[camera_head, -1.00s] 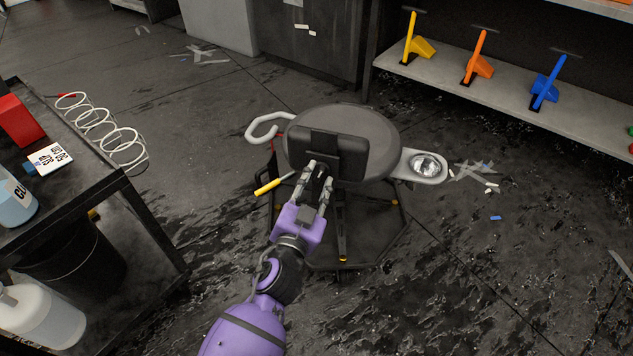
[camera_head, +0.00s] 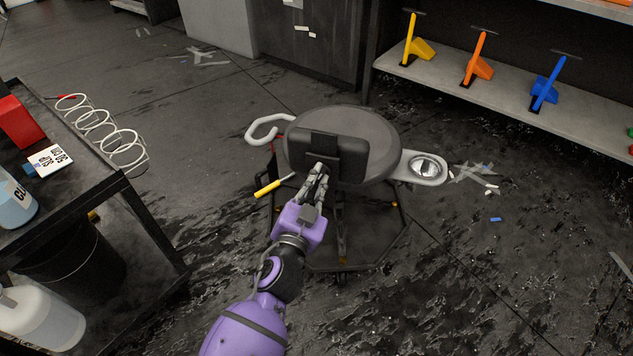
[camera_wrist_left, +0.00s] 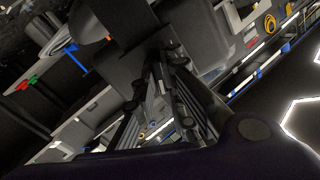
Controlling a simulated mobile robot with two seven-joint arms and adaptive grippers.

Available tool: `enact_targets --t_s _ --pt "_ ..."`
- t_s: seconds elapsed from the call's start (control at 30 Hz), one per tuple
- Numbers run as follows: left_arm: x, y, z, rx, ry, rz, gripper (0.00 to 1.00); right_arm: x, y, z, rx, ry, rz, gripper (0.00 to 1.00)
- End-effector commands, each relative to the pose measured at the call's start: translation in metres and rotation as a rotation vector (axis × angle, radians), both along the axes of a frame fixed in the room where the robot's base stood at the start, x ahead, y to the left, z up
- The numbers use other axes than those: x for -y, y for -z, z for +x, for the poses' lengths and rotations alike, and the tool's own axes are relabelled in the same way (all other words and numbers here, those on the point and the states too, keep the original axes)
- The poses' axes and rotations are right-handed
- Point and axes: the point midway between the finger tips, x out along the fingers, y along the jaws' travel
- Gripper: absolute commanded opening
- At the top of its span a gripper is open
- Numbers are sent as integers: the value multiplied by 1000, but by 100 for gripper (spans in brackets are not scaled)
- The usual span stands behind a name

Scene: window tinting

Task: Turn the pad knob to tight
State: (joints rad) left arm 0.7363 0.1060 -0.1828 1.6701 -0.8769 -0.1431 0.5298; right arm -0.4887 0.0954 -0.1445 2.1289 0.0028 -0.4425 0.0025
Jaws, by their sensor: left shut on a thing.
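A stool with a round dark grey seat (camera_head: 375,128) stands on the floor at the centre of the head view. A black rectangular pad (camera_head: 340,155) is on its near side. My left gripper (camera_head: 318,172) is at the pad's lower edge, its fingers drawn together. It is shut on the pad knob, which the fingers hide, so its setting cannot be read. In the left wrist view the fingers (camera_wrist_left: 172,95) reach up to a dark surface, and the knob cannot be made out. My right gripper is not in view.
A yellow-handled tool (camera_head: 268,188), a white hook (camera_head: 262,132) and a tray with a metal bowl (camera_head: 430,170) are on the stool's sides. A dark cart (camera_head: 120,182) stands left. A shelf (camera_head: 590,122) with coloured tools is at the upper right.

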Motion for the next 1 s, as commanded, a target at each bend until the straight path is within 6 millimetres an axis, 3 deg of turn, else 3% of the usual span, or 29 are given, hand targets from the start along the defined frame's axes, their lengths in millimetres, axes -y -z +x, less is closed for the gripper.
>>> enact_targets --t_s 0.6,1.0 --pt "0 -1 0 106 -1 378 0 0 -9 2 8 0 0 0" --pt "0 0 0 139 -1 494 0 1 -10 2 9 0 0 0"
